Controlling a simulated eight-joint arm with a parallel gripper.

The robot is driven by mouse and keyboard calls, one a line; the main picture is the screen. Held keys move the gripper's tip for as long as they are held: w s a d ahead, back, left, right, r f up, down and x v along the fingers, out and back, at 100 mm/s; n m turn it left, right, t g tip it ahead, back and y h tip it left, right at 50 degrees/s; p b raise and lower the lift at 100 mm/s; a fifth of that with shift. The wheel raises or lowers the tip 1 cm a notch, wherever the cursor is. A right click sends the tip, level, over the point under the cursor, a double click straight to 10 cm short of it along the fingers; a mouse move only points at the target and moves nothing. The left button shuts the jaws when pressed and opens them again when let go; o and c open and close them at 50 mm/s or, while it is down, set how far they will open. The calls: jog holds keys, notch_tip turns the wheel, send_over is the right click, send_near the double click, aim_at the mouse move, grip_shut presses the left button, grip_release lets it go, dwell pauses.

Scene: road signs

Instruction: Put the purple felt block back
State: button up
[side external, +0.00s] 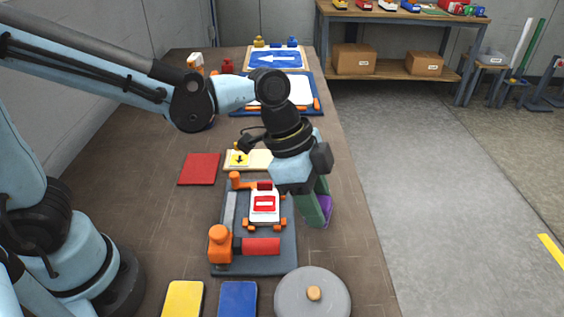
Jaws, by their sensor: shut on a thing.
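The purple felt block (327,204) shows as a small purple patch between and beside the green fingers of my gripper (318,210). My gripper points down and is shut on the block. It is just right of the dark fixture plate (285,256), over the right part of the table. The fingers hide most of the block. I cannot tell whether the block touches the table.
The fixture carries orange clamps, a red cylinder (262,246) and a white piece with a red sign (264,206). Red (199,169), yellow (183,300) and blue (238,300) flat pieces and a grey knobbed disc (290,297) lie around it. The table's right edge is close.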

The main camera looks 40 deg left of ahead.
jog(key=f, duration=0.5)
jog(key=shift+s+d+f, duration=0.1)
jog(key=shift+d+f, duration=0.05)
jog(key=shift+d, duration=0.1)
jog(key=shift+f, duration=2.45)
jog(key=shift+f, duration=0.1)
jog(key=o, duration=0.9)
jog(key=shift+o, duration=0.2)
jog(key=v, duration=1.2)
jog(key=s+a+r+n+t+y, duration=0.1)
jog(key=a+n+t+y, duration=0.3)
jog(key=a+n, duration=0.9)
jog(key=a+r+t, duration=0.1)
jog(key=a, duration=0.2)
jog(key=shift+s+a, duration=0.2)
jog(key=shift+s, duration=0.05)
